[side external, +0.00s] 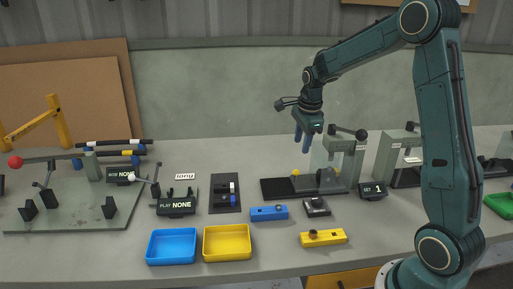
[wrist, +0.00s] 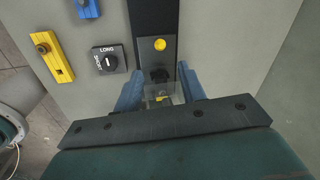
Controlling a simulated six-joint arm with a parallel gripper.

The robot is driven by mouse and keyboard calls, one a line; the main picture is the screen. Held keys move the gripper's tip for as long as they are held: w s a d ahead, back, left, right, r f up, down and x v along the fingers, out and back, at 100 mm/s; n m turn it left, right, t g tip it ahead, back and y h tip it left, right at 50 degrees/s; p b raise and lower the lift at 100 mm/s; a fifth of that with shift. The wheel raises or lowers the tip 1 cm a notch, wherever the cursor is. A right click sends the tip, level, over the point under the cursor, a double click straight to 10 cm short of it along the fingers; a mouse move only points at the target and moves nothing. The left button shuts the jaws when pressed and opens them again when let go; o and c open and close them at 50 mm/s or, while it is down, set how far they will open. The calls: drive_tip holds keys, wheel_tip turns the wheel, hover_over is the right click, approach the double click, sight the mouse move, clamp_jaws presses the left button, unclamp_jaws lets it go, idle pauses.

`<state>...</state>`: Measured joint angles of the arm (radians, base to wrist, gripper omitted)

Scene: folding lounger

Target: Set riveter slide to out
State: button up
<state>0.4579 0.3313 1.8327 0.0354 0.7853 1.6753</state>
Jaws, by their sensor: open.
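The riveter appears to be the grey press (side external: 345,148) with a clear guard (side external: 320,160), right of centre in the side view. A flat black slide plate (side external: 276,188) reaches out to its left, with a yellow round piece (side external: 295,172) near the guard. In the wrist view the dark track (wrist: 153,15) runs up from between my fingers, with the yellow round piece (wrist: 160,44) and a black knob (wrist: 158,75) on it. My gripper (side external: 305,136) is open and empty above the riveter. In the wrist view my gripper's fingers (wrist: 160,88) straddle the clear guard (wrist: 158,93); contact cannot be told.
A rotary switch (wrist: 110,60) marked LONG, a yellow block (wrist: 52,57) and a blue block (side external: 268,213) lie in front of the riveter. A display (side external: 372,190) reads 1. Blue (side external: 172,261) and yellow (side external: 227,257) trays stand at the front. A second grey press (side external: 397,150) stands right.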

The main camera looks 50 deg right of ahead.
sight(296, 170)
drive_tip(key=shift+f, duration=0.15)
drive_tip(key=f, duration=0.4)
drive_tip(key=w+d+f, duration=0.1)
drive_tip(key=f, duration=0.4)
drive_tip(key=w+f, duration=0.1)
drive_tip(key=f, duration=0.3)
drive_tip(key=shift+w+d+f, duration=0.1)
drive_tip(key=shift+d+f, duration=0.05)
drive_tip(key=shift+d, duration=0.1)
clamp_jaws()
